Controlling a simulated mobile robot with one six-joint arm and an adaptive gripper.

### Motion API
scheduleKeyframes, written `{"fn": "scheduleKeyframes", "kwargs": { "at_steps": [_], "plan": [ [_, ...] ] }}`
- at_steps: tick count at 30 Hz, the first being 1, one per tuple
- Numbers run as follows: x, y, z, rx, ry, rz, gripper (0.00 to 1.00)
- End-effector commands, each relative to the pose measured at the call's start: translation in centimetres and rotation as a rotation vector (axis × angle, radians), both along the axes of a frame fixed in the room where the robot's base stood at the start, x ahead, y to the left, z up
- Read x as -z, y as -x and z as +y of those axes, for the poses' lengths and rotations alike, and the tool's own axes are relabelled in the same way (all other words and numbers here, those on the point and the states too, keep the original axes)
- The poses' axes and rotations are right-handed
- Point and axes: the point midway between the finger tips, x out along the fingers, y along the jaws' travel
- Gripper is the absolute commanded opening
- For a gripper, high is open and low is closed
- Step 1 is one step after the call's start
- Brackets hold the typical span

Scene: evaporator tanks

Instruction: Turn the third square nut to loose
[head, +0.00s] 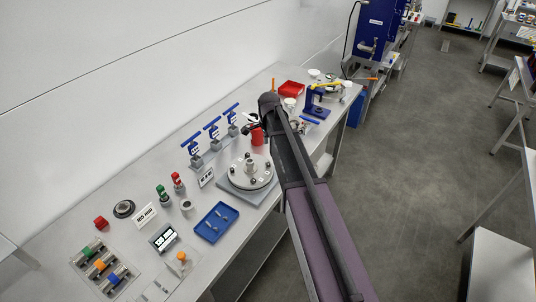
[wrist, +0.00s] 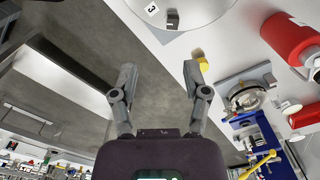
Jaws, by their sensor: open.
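A round pale plate (head: 240,183) with several small dark nuts and a central post sits on the bench in the head view. Part of its rim (wrist: 205,12) shows at the top of the wrist view. A dark grey square nut (wrist: 172,19) stands on it beside a white label marked 3 (wrist: 151,9). In the head view I cannot tell which nut is number three. My gripper (wrist: 160,72) is open and empty, its two fingers apart below the plate's rim in the wrist view. It is apart from the nut. In the head view my arm hides most of the gripper.
A red cylinder (wrist: 290,38) stands right of the plate in the wrist view. A grey round fixture (wrist: 245,95) and a blue stand (wrist: 268,135) are lower right. In the head view, blue-handled valves (head: 213,132) line the wall side and a blue tray (head: 216,222) lies in front.

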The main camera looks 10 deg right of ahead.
Motion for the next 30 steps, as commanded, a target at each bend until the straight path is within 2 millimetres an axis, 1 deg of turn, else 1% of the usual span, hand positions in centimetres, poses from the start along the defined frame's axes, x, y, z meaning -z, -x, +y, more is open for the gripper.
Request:
{"fn": "scheduleKeyframes", "kwargs": {
  "at_steps": [1, 3, 7, 22, 30],
  "plan": [
    [-1.2, -0.9, 0.0, 0.033, 0.000, 0.001, 0.60],
    [-1.7, -1.5, -0.1, 0.074, 0.000, 0.002, 0.60],
    [-2.0, -2.0, -0.1, 0.116, 0.000, 0.003, 0.60],
    [-1.8, -2.0, -0.1, 0.125, 0.000, 0.003, 0.60],
    [-0.7, -2.0, -0.1, 0.124, 0.000, 0.003, 0.60]
  ]
}}
